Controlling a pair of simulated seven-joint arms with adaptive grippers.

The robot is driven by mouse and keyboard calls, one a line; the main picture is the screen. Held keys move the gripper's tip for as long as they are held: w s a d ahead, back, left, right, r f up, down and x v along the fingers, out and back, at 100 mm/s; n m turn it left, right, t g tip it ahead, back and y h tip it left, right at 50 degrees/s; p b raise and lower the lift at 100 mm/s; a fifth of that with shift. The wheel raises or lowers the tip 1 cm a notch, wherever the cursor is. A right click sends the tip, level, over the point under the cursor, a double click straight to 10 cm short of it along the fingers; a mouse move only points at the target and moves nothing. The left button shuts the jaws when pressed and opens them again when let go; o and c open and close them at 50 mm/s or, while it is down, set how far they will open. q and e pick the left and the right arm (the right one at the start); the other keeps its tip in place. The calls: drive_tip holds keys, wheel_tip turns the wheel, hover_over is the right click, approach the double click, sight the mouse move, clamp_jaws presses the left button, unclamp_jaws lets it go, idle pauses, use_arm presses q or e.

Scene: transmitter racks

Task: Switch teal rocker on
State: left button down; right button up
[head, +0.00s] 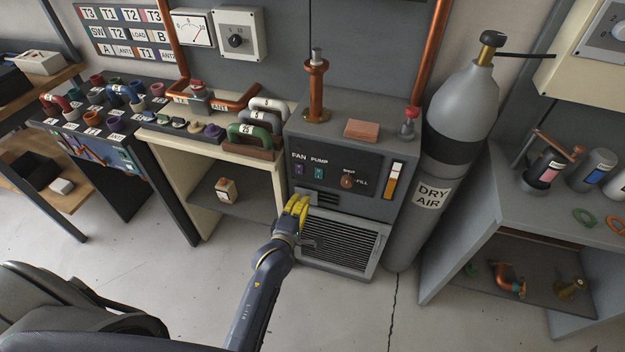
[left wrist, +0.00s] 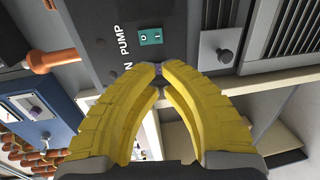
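The teal rocker (head: 319,173) sits under the PUMP label on the dark panel of the grey cabinet. It shows in the left wrist view (left wrist: 150,37), marked O and I; I cannot tell which side is pressed. A purple rocker (head: 299,169) under FAN is beside it, to the left. My left gripper (head: 297,206) has yellow fingers, in front of the cabinet and below the two rockers. In the left wrist view its fingertips (left wrist: 159,72) are together, empty, and appear apart from the teal rocker. They partly hide the purple rocker. My right gripper is not in view.
A copper-coloured FILL knob (head: 347,181) and an amber gauge (head: 394,180) lie right of the rockers. A vent grille (head: 340,245) is below. A dry air cylinder (head: 437,170) stands right of the cabinet. An open cream shelf (head: 187,205) is at left.

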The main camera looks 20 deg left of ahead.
sight(314, 174)
use_arm(q)
drive_tip(key=w, duration=0.3)
drive_tip(key=w+f, duration=0.1)
drive_tip(key=w, duration=0.7)
drive_tip(key=shift+f, duration=0.15)
drive_tip(key=shift+a, duration=0.15)
